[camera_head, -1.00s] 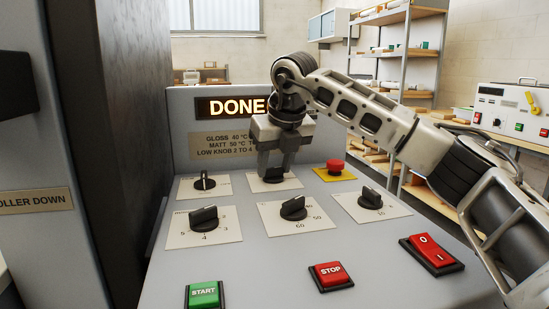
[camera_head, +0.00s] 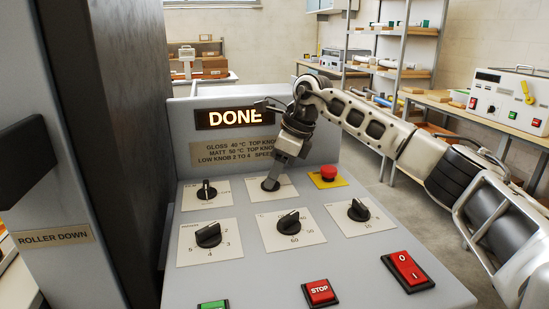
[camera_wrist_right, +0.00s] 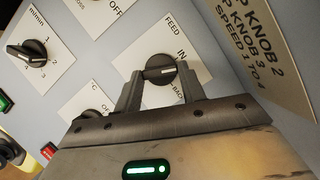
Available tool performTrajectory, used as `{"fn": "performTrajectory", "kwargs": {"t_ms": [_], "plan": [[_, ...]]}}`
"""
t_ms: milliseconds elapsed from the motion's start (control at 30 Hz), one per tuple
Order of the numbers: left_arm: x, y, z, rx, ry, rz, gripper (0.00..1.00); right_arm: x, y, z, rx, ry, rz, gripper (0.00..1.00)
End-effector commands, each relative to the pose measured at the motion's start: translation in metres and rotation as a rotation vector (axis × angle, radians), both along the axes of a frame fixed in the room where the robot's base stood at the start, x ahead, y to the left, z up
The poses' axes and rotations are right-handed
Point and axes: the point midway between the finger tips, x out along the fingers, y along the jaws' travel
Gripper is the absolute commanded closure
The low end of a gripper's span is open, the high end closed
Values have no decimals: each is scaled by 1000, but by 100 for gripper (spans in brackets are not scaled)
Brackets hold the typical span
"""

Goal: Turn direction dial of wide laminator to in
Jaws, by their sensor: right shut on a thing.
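The direction dial (camera_head: 270,184) is a black knob on a white plate in the back row of the wide laminator's sloped panel (camera_head: 200,270). In the right wrist view the dial (camera_wrist_right: 159,69) sits between my fingertips, and its plate reads FEED, IN and BACK. Its white pointer mark faces the right side of that view, near the IN and BACK labels; I cannot tell its exact setting. My right gripper (camera_head: 275,178) is shut on the dial from above, and its fingers partly hide it in the head view. My left gripper is not in view.
Beside the dial are another black knob (camera_head: 207,190) and a red emergency button (camera_head: 328,173). Three knobs, a STOP button (camera_head: 319,292) and a red rocker switch (camera_head: 408,271) lie in front. A lit DONE display (camera_head: 234,118) stands behind. A tall dark housing (camera_head: 110,130) bounds the left.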

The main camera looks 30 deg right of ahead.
Motion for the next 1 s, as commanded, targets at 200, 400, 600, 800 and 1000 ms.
{"fn": "performTrajectory", "kwargs": {"t_ms": [200,400,600,800,1000], "plan": [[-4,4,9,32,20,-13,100,2,-1,4,1,3,183,83],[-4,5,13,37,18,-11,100,3,-2,3,1,1,315,83],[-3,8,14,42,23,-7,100,4,-2,2,-1,0,398,83],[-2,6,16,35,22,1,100,4,-2,1,-2,0,437,83],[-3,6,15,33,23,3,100,4,-2,0,-3,-2,446,83]]}}
